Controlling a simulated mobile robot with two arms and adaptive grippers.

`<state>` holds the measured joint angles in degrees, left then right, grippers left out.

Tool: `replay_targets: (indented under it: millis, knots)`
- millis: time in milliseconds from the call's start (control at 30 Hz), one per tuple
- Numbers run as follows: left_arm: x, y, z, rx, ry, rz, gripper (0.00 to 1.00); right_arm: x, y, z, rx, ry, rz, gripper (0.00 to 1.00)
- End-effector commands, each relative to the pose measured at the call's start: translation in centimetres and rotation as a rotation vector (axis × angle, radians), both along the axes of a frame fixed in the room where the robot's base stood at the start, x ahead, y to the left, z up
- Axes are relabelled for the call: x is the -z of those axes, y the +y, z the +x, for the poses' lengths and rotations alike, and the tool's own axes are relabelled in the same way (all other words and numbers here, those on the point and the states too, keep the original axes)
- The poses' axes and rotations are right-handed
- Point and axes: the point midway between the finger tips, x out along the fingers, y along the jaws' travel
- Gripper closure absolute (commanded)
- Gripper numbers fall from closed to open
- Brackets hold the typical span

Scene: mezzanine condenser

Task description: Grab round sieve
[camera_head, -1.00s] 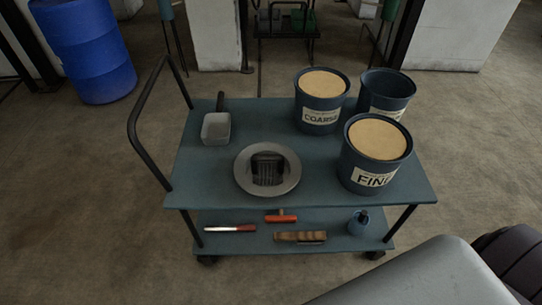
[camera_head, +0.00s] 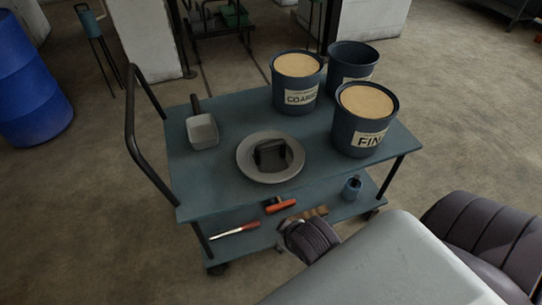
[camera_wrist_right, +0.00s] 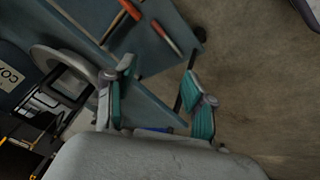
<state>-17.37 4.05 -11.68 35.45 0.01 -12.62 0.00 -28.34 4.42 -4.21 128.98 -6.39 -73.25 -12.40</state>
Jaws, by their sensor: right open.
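The round sieve (camera_head: 252,171) is a shallow grey dish with a wide rim, on the top shelf of the blue cart. Its centre shows a dark blocky patch; I cannot tell if that is mesh, a reflection or a separate object. In the right wrist view, part of a round grey rim (camera_wrist_right: 42,54) shows at the left. My right gripper (camera_wrist_right: 158,72) is open, with two teal-padded fingers apart and nothing between them. In the head view the right wrist is in front of the cart, nearer than the sieve and apart from it. My left gripper is not in view.
Buckets labelled COARSE (camera_head: 298,82) and FINE (camera_head: 364,120) and an empty blue bucket (camera_head: 352,66) stand right of the sieve. A grey scoop (camera_head: 202,131) lies left. The cart handle (camera_head: 131,115) rises at left. An orange-handled tool (camera_head: 280,205) lies on the lower shelf.

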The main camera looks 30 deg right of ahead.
Motion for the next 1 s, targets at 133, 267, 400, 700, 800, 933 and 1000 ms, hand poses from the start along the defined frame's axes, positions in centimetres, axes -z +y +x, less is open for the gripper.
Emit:
replay_targets:
  millis: [133,267,400,700,800,933,1000]
  knots:
    - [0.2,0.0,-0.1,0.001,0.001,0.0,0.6,-1.7,-2.7,4.3,-0.102,-0.138,-0.179,0.46]
    - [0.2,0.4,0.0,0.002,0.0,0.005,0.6,-2.8,-5.0,7.9,-0.204,-0.236,-0.372,0.46]
    - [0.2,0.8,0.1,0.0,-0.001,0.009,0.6,-3.7,-7.0,11.4,-0.322,-0.308,-0.594,0.46]
    - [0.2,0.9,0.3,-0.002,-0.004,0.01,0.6,-5.0,-8.7,16.5,-0.534,-0.375,-0.975,0.46]
    - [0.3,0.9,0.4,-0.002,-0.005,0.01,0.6,-4.6,-9.2,17.7,-0.548,-0.377,-1.0,0.46]
    - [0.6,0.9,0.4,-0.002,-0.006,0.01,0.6,-3.8,-10.2,20.0,-0.548,-0.377,-1.001,0.46]
    - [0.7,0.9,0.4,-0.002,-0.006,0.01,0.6,-3.3,-10.7,21.2,-0.548,-0.377,-0.999,0.46]
